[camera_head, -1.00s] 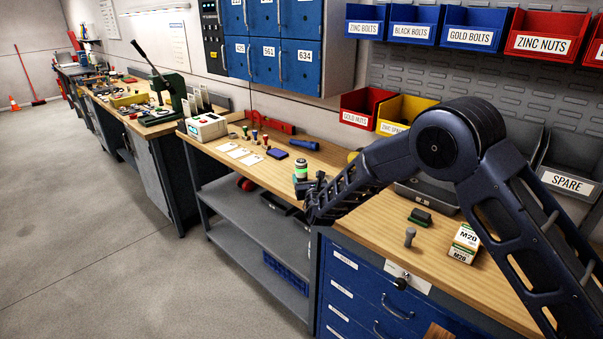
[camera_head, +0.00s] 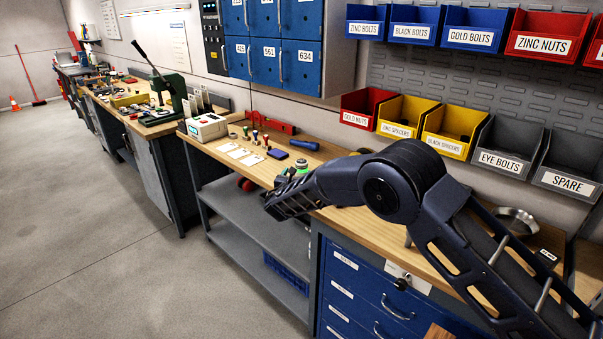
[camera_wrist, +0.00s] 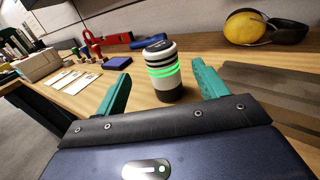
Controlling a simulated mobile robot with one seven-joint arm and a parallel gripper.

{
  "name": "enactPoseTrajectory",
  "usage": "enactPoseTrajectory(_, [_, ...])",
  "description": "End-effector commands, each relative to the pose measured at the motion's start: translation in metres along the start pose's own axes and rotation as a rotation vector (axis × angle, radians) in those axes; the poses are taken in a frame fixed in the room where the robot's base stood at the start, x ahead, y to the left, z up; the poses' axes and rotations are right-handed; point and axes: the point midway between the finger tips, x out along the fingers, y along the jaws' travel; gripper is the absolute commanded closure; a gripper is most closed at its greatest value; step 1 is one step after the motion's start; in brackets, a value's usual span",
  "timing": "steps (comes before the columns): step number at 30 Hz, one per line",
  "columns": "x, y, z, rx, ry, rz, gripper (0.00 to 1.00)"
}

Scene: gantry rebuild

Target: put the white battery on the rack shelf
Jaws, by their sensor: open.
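In the wrist view an upright cylinder (camera_wrist: 165,72) stands on the wooden bench, with a dark top, pale and dark bands, lit green rings and a grey base. Its top also shows in the head view (camera_head: 301,164), just beyond my arm. I cannot tell whether it is the white battery; no other plain white battery is clear. My gripper (camera_wrist: 159,73) is open, its teal fingers apart on either side of the cylinder's near side, with nothing held. A grey shelf (camera_head: 245,236) under the bench may be the rack shelf.
A white box with buttons (camera_head: 205,127), white cards (camera_head: 240,153), a blue block (camera_head: 278,153) and several small stamps lie left of the cylinder. Yellow earmuffs (camera_wrist: 245,27) lie behind right in the wrist view. Bins (camera_head: 402,117) line the wall.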

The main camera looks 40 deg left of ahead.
Motion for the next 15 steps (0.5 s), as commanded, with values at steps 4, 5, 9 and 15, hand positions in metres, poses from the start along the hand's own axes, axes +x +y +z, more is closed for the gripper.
enactPoseTrajectory(4, [0.017, 0.0, 0.0, 0.002, -0.001, 0.0, 0.28])
enactPoseTrajectory(5, [0.019, 0.0, 0.0, 0.002, -0.001, 0.0, 0.28])
enactPoseTrajectory(9, [0.025, 0.0, 0.0, 0.001, 0.0, 0.0, 0.28])
enactPoseTrajectory(15, [0.051, -0.003, 0.0, 0.002, -0.001, -0.001, 0.28])
